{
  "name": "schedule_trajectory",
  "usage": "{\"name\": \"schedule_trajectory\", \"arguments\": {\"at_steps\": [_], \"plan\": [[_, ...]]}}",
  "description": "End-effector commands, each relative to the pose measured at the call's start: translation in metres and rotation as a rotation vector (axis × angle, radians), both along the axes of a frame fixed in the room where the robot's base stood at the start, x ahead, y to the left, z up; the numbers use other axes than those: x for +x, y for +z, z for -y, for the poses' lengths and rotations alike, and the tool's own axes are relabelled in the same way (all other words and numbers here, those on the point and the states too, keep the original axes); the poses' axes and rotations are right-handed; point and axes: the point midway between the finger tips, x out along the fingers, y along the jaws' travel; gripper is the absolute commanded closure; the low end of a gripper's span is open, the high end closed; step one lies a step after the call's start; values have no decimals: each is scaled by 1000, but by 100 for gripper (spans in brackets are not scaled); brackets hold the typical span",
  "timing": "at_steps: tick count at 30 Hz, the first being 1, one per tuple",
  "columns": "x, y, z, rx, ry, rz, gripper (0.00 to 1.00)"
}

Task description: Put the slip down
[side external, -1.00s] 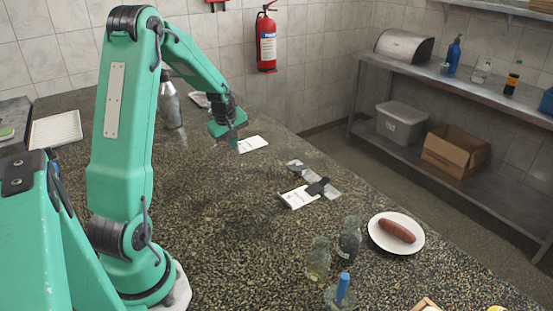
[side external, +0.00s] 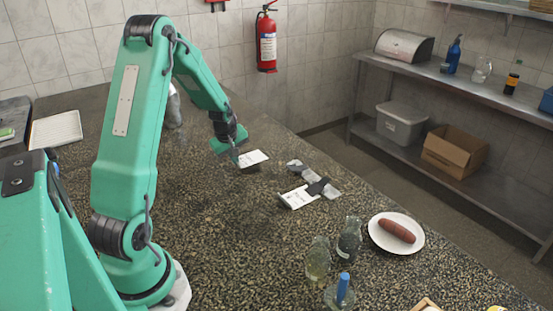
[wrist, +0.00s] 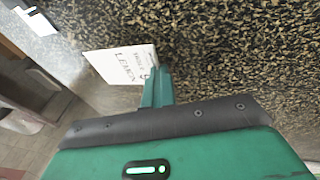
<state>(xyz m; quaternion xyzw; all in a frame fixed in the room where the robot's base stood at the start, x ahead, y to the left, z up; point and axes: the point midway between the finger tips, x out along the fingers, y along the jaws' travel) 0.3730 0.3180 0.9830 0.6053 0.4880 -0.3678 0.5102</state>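A white paper slip (side external: 253,158) with handwriting is at the tip of my gripper (side external: 236,157) in the side view. A dark shadow shows just under it, so it seems slightly above the counter. In the wrist view the slip (wrist: 122,65) reads something like "LEMON" and its edge is pinched at the green fingers (wrist: 160,85). The fingers look closed together on that edge. The exact gap between slip and counter cannot be told.
A white pad (side external: 297,198) with a dark object lies ahead, beside a grey item (side external: 298,167). Glass bottles (side external: 318,258) and a plate (side external: 374,239) with a sausage (side external: 397,231) stand farther front right. Speckled counter (side external: 225,205) between them is clear.

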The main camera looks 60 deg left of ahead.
Motion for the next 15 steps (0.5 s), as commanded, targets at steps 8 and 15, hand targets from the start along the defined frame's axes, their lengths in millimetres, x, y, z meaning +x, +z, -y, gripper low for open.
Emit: {"name": "schedule_trajectory", "arguments": {"at_steps": [8, 15], "plan": [[0, -23, 0, 0, 0, 0, 100], [0, -23, 0, 0, 0, 0, 100]]}}
